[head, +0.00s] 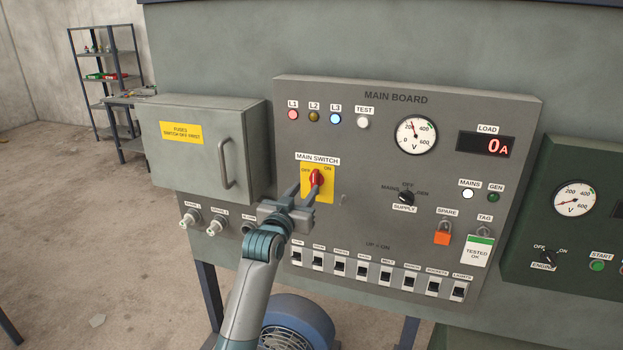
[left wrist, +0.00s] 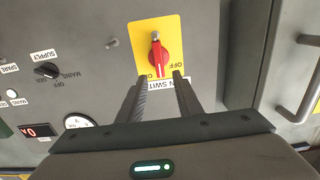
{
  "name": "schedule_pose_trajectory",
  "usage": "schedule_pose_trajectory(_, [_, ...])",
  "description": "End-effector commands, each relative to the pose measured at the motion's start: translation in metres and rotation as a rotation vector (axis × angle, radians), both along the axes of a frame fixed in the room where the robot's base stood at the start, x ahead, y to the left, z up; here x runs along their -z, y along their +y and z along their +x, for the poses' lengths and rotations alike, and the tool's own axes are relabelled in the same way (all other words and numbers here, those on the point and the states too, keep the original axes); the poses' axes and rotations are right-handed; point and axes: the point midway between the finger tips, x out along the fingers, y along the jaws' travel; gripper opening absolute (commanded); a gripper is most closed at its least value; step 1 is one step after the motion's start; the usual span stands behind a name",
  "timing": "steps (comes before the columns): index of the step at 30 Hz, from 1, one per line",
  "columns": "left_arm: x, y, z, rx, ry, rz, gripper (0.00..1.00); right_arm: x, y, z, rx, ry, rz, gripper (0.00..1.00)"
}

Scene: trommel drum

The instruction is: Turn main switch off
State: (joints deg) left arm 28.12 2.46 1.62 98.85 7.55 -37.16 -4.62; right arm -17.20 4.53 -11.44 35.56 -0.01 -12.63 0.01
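The main switch (head: 316,178) is a red rotary knob on a yellow plate, with OFF at its upper left and ON at its upper right in the head view. The red knob (left wrist: 158,58) stands nearly upright in the left wrist view; I cannot tell surely which mark it points to. My left gripper (head: 302,190) is open at the plate's lower left, its two fingers apart. In the left wrist view the fingertips (left wrist: 159,77) lie either side of the knob's near end, just short of it; contact is not visible. My right gripper is not in view.
The main board (head: 375,140) carries lamps, a voltmeter (head: 416,135), a load display (head: 486,145) reading 0 A, a supply selector (head: 406,198) and a row of breakers (head: 386,273). A fuse box (head: 190,165) with a protruding handle (head: 227,163) stands left. An orange padlock (head: 442,236) hangs right.

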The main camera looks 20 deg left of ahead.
Motion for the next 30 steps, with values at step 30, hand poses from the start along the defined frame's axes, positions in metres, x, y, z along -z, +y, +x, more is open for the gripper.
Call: schedule_pose_trajectory(30, [0.0, -0.002, 0.063, 0.001, 0.0, 0.0, 0.18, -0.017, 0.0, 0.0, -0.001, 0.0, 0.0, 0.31])
